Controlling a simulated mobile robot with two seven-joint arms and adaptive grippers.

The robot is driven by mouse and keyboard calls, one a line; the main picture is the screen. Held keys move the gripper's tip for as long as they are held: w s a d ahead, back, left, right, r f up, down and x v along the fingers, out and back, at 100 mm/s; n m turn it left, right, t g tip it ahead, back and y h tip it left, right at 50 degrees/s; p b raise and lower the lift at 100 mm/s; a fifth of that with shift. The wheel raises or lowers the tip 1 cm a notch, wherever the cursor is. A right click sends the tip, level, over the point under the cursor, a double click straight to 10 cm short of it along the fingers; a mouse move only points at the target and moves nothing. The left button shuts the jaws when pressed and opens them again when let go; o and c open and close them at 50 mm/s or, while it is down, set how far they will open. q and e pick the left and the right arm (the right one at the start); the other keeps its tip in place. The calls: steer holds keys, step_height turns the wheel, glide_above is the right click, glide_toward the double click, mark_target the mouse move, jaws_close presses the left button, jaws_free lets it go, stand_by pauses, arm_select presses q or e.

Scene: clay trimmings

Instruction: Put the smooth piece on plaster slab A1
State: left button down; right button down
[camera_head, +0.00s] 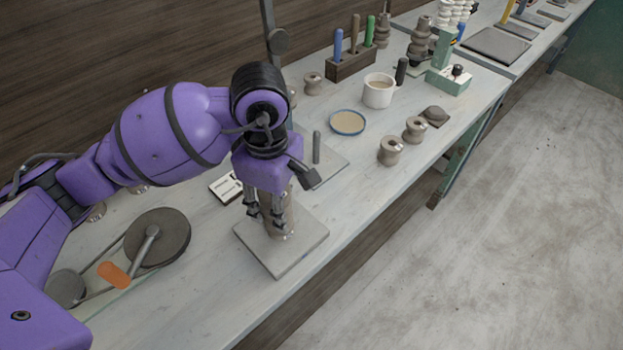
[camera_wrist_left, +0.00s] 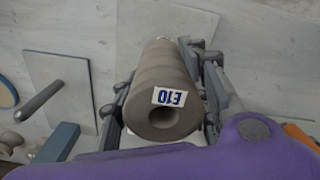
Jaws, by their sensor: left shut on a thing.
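My left gripper (camera_head: 268,222) points down and is shut on a grey-brown clay cylinder (camera_head: 280,212). In the left wrist view the cylinder (camera_wrist_left: 160,85) has faint bands, a hole in its end and a label reading E10. The cylinder is upright over a pale square plaster slab (camera_head: 277,260), near its middle; I cannot tell for sure whether its foot touches. The slab also shows in the left wrist view (camera_wrist_left: 130,30). No A1 mark is legible. The fingers cover part of the cylinder. My right gripper is not in view.
Behind is another slab (camera_head: 332,172) with a grey rod (camera_head: 316,147). A white card (camera_head: 226,187) lies beside the held piece's slab. A wheel (camera_head: 158,238) stands left. Spool-like pieces (camera_head: 391,151), a blue-rimmed dish (camera_head: 348,122) and a mug (camera_head: 378,91) stand further along. The front edge is close.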

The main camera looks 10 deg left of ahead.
arm_select(q)
steer(key=c, duration=1)
jaws_free()
steer(key=shift+f, duration=0.15)
step_height(320, 180, up, 12)
steer(key=shift+r, duration=0.25)
steer(key=shift+s+f, duration=0.1)
